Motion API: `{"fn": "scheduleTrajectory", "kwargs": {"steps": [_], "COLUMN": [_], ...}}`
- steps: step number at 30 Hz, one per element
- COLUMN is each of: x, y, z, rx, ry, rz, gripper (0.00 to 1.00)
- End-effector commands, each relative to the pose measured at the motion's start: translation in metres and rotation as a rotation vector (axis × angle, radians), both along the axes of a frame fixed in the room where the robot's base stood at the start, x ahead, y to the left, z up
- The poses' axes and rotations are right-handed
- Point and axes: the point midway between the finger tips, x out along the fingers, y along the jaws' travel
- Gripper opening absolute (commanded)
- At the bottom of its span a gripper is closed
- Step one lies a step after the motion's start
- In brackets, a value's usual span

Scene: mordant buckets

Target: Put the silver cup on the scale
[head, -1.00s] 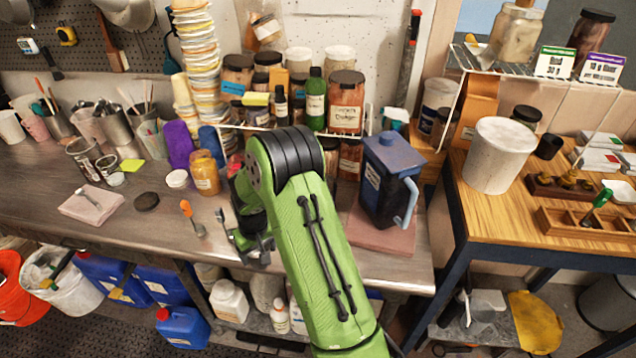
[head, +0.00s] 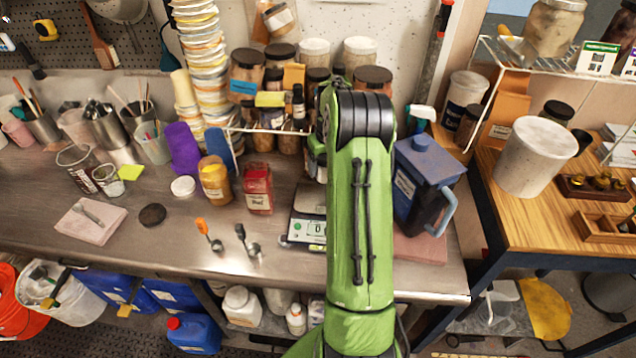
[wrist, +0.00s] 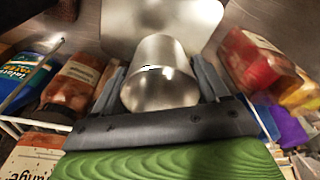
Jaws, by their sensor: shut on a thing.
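The silver cup (wrist: 160,75) is between the two dark fingers of my gripper (wrist: 160,80) in the wrist view, and the gripper is shut on it. A pale, round-cornered metal plate (wrist: 190,14) shows beyond the cup and looks like the scale's top. I cannot tell whether the cup touches it. In the head view the scale (head: 304,229) is on the steel bench, its right part hidden behind my green arm. The arm also hides my gripper and most or all of the cup there.
A red-labelled jar (head: 257,188) and a yellow jar (head: 215,180) stand left of the scale. A blue jug (head: 425,185) is close on the right. A wire shelf of jars (head: 285,130) stands behind.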

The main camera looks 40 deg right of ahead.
Motion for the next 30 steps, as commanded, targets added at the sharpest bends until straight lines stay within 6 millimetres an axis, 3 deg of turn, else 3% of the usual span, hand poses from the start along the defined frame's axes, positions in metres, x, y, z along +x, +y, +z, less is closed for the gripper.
{"fn": "scheduleTrajectory", "kwargs": {"steps": [3, 12, 22, 23, 27, 30], "x": [0.0, 0.0, 0.001, 0.001, 0.001, 0.001], "y": [0.0, 0.0, 0.0, 0.0, 0.0, 0.0], "z": [-0.026, -0.069, -0.075, -0.074, -0.073, -0.073], "rx": [0.001, 0.0, -0.002, -0.002, -0.002, -0.002], "ry": [0.001, 0.001, -0.001, -0.001, -0.001, -0.001], "rz": [-0.001, -0.001, 0.0, 0.0, 0.0, 0.0], "gripper": [0.39, 0.39, 0.39, 0.79, 1.0, 1.0]}}
